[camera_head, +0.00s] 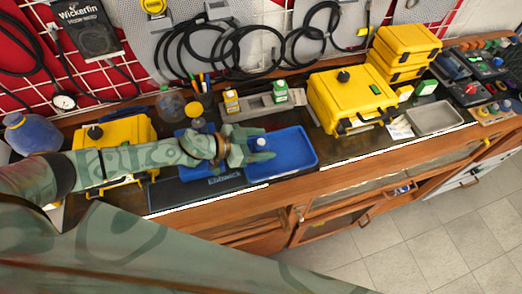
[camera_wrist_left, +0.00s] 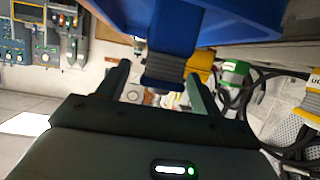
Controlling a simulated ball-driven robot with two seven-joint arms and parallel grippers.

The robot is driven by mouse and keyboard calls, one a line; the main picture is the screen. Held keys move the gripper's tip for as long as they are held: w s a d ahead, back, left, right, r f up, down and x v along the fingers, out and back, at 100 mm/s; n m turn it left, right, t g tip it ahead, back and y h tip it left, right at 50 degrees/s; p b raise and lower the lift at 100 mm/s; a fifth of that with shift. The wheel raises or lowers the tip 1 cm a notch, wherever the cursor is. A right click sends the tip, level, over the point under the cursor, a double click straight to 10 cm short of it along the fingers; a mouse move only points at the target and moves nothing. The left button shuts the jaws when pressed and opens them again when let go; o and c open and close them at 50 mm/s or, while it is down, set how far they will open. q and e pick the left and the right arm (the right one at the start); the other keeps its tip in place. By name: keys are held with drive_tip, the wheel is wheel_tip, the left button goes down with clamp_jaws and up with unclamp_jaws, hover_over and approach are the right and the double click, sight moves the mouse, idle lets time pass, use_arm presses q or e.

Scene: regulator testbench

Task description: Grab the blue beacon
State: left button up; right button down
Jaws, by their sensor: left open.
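A blue beacon-like piece (camera_wrist_left: 175,35) shows at the top middle of the left wrist view, with a darker banded end. It lies between or just beyond the fingers of my left gripper (camera_wrist_left: 158,85), which is open; I cannot tell whether either finger touches it. In the head view my left gripper (camera_head: 262,147) reaches from the left over the blue tray (camera_head: 300,155). A small pale-topped piece (camera_head: 262,141) shows at its fingertips, probably the beacon's top; blue on blue makes its body hard to tell. My right gripper is not in view.
Yellow cases stand left (camera_head: 125,130) and right (camera_head: 350,95) of the tray on the bench. Behind it are a grey holder (camera_head: 262,108) with yellow and green items, and looped black cables. A grey tray (camera_head: 435,118) lies at the right. The bench front edge is close.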

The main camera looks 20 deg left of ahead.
use_arm(q)
drive_tip(key=shift+x, duration=1.1)
drive_tip(key=shift+c, duration=0.9)
drive_tip(key=c, duration=1)
drive_tip(key=shift+o, duration=0.2)
